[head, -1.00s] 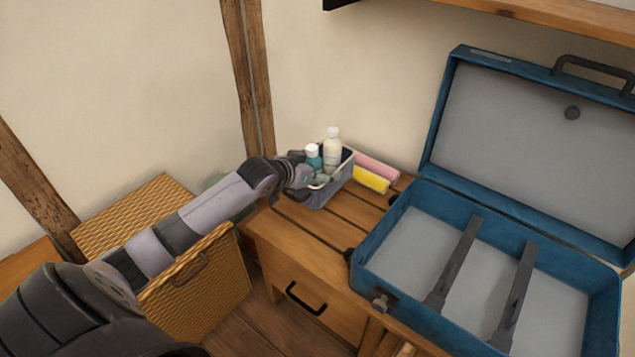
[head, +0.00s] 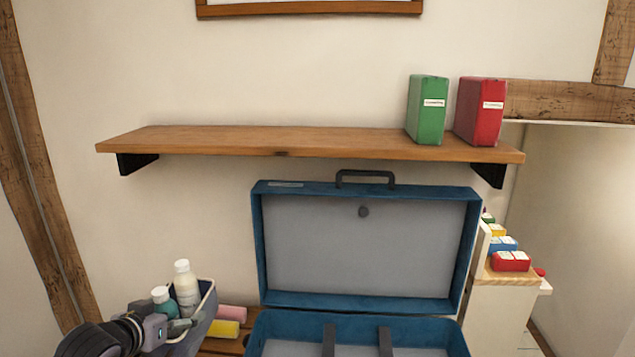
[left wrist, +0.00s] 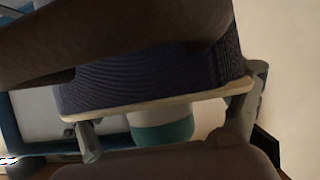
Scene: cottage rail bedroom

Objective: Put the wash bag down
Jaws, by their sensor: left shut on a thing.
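The wash bag (head: 207,311) is an open-topped dark blue-grey bag with a pale rim, low at the left of the head view. A white bottle (head: 186,288) and a teal bottle with a white cap (head: 165,302) stand up out of it. My left gripper (head: 165,328) is shut on the bag at its left side. In the left wrist view, the bag's dark ribbed side (left wrist: 150,70) and pale rim fill the middle. The bag's underside is hidden, so I cannot tell whether it touches the wooden top (head: 222,345). My right gripper is out of view.
Pink (head: 231,313) and yellow (head: 224,329) rolls lie just right of the bag. An open blue suitcase (head: 365,312) stands right of them. A wall shelf (head: 290,141) with a green (head: 428,112) and a red box (head: 482,113) hangs above.

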